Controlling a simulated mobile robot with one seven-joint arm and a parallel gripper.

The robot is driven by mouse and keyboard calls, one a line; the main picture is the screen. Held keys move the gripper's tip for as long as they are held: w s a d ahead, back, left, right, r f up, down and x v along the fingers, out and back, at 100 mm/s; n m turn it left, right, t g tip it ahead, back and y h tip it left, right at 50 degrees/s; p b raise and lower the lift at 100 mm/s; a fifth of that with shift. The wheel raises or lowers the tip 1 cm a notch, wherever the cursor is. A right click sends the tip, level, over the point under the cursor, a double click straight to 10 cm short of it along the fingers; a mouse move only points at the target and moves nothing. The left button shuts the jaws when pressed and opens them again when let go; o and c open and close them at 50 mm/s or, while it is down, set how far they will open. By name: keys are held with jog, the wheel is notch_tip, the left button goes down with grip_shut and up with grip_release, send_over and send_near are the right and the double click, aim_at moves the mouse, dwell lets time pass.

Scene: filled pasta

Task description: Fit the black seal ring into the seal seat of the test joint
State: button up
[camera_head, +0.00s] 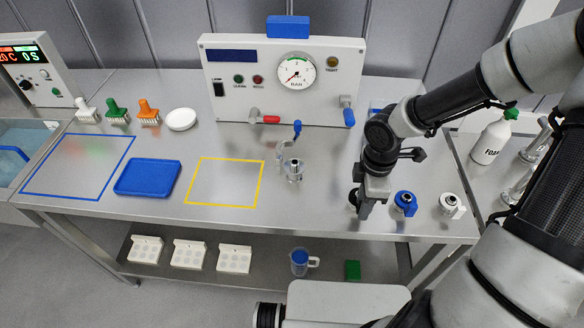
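The test joint appears to be the small metal fitting (294,171) standing on the steel bench right of the yellow outlined square. Its seal seat is too small to make out. My gripper (366,212) points down at the front right of the bench, well to the right of the fitting. A dark round part (353,198) shows at the gripper's left side, partly hidden by it. It may be the black seal ring or its holder. I cannot tell whether the fingers touch it or are open or shut.
A blue holder (405,203) and a white holder (452,206) stand just right of my gripper. The gauge panel (230,90) with its valves stands behind. A blue tray (148,177) lies to the left. The yellow outlined square (225,183) is empty.

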grip_shut()
jog(key=shift+r+p, duration=0.7)
dwell(1.1)
jog(key=shift+r+p, duration=2.55)
jog(key=shift+w, duration=0.1)
